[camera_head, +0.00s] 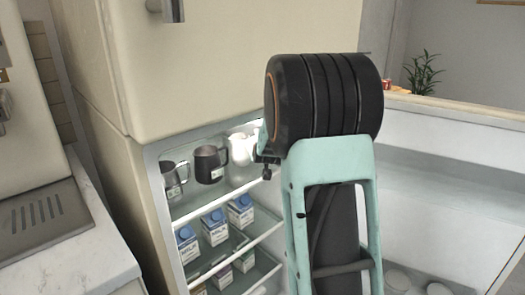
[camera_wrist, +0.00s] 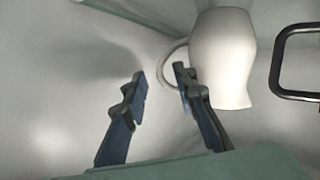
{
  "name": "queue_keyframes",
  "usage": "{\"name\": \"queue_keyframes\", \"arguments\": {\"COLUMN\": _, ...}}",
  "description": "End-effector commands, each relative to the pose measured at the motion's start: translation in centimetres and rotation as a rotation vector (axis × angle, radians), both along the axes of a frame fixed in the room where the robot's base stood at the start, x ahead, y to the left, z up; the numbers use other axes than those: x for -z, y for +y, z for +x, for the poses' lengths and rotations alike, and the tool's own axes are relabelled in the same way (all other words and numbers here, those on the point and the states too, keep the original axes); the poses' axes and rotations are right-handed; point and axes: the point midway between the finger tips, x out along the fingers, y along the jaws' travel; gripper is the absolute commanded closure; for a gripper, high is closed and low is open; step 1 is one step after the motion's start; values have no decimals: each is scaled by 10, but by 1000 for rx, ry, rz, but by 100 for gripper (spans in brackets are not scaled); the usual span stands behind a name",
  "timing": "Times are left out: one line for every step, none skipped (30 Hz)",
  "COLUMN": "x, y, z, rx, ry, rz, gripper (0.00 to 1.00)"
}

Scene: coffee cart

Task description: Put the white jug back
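The white jug (camera_head: 240,149) is in the open fridge compartment on the top shelf, right of two dark jugs, partly hidden by my arm in the head view. In the wrist view the white jug (camera_wrist: 223,58) is at the upper right, its thin handle curving left towards my fingers. My gripper (camera_wrist: 160,85) is open, with a clear gap between the fingertips. The right fingertip overlaps the lower end of the handle; I cannot tell whether they touch. In the head view my gripper (camera_head: 267,167) is mostly hidden behind my arm.
Two dark jugs (camera_head: 209,164) (camera_head: 175,178) stand left of the white jug. A dark handle (camera_wrist: 298,62) shows close to its right in the wrist view. Milk cartons (camera_head: 214,227) fill the shelf below. The fridge's side wall and shelf edges (camera_head: 225,210) bound the space.

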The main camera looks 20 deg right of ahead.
Motion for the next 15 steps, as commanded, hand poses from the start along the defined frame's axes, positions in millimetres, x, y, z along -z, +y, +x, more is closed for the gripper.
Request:
{"name": "queue_keyframes", "arguments": {"x": -5, "y": 3, "z": -6, "rx": -1, "ry": 1, "rz": 0, "gripper": 74}}
{"name": "queue_keyframes", "arguments": {"x": -8, "y": 4, "z": -11, "rx": -1, "ry": 0, "rz": 0, "gripper": 74}}
{"name": "queue_keyframes", "arguments": {"x": -5, "y": 7, "z": -16, "rx": -2, "ry": 2, "rz": 0, "gripper": 74}}
{"name": "queue_keyframes", "arguments": {"x": -4, "y": 9, "z": -21, "rx": -2, "ry": 3, "rz": 0, "gripper": 74}}
{"name": "queue_keyframes", "arguments": {"x": -5, "y": 10, "z": -26, "rx": -2, "ry": 2, "rz": 0, "gripper": 74}}
{"name": "queue_keyframes", "arguments": {"x": -5, "y": 13, "z": -33, "rx": -1, "ry": 1, "rz": 1, "gripper": 74}}
{"name": "queue_keyframes", "arguments": {"x": -5, "y": 14, "z": -39, "rx": -1, "ry": 2, "rz": 1, "gripper": 74}}
{"name": "queue_keyframes", "arguments": {"x": -5, "y": 16, "z": -44, "rx": -1, "ry": 1, "rz": 1, "gripper": 74}}
{"name": "queue_keyframes", "arguments": {"x": -5, "y": 18, "z": -51, "rx": 0, "ry": 1, "rz": 0, "gripper": 74}}
{"name": "queue_keyframes", "arguments": {"x": -5, "y": 20, "z": -57, "rx": 0, "ry": 1, "rz": 2, "gripper": 74}}
{"name": "queue_keyframes", "arguments": {"x": -5, "y": 22, "z": -63, "rx": 0, "ry": 2, "rz": 2, "gripper": 74}}
{"name": "queue_keyframes", "arguments": {"x": -5, "y": 25, "z": -70, "rx": -1, "ry": 0, "rz": 0, "gripper": 74}}
{"name": "queue_keyframes", "arguments": {"x": -5, "y": 27, "z": -75, "rx": -1, "ry": 0, "rz": 0, "gripper": 74}}
{"name": "queue_keyframes", "arguments": {"x": -5, "y": 29, "z": -80, "rx": -1, "ry": 2, "rz": 1, "gripper": 74}}
{"name": "queue_keyframes", "arguments": {"x": -5, "y": 31, "z": -87, "rx": -1, "ry": 0, "rz": 0, "gripper": 74}}
